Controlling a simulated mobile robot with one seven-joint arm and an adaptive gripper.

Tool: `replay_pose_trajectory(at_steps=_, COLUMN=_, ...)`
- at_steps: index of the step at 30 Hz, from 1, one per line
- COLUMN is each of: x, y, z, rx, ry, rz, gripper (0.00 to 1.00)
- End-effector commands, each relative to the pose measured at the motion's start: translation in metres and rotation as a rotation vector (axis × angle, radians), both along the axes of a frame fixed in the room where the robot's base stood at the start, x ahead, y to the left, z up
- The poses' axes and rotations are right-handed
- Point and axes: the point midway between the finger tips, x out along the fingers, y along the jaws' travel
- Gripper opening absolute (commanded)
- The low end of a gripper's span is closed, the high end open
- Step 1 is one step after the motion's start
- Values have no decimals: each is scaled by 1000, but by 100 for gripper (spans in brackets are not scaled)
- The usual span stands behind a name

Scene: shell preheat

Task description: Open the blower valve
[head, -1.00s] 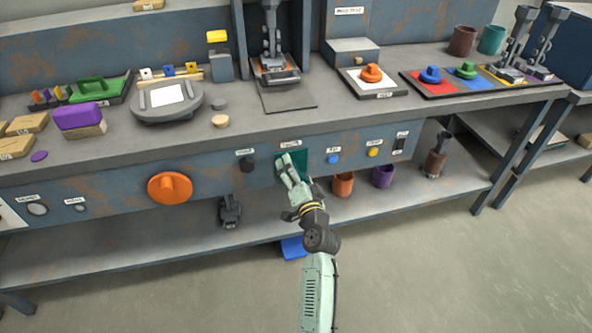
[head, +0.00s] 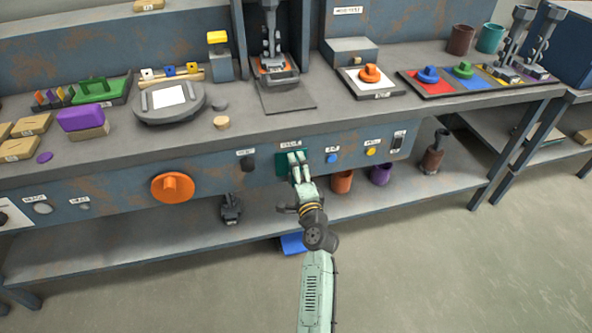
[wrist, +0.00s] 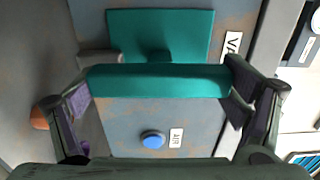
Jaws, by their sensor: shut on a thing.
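The blower valve shows as a teal square plate (head: 281,166) on the bench's front panel; its label is only partly legible. In the wrist view the plate (wrist: 195,25) lies behind a teal bar handle (wrist: 158,82) on a short stem. My gripper (head: 297,161) is at the valve in the head view. In the wrist view my gripper (wrist: 160,88) is shut on the handle, with one finger at each end of the bar. The bar runs straight across between the fingers. In the head view my fingers hide most of the handle.
A blue button (head: 332,158) and a yellow button (head: 371,151) sit right of the valve. A black knob (head: 248,164) and a large orange knob (head: 172,187) sit to its left. Cups (head: 342,182) stand on the shelf below.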

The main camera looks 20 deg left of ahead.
Motion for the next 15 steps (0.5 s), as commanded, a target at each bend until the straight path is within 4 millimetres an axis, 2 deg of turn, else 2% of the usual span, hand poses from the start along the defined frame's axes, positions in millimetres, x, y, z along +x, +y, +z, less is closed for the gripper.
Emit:
replay_pose_trajectory(at_steps=14, x=0, y=0, z=-1, rx=16, ry=12, rz=1, gripper=63)
replay_pose_trajectory(at_steps=15, x=0, y=0, z=-1, rx=16, ry=12, rz=1, gripper=92)
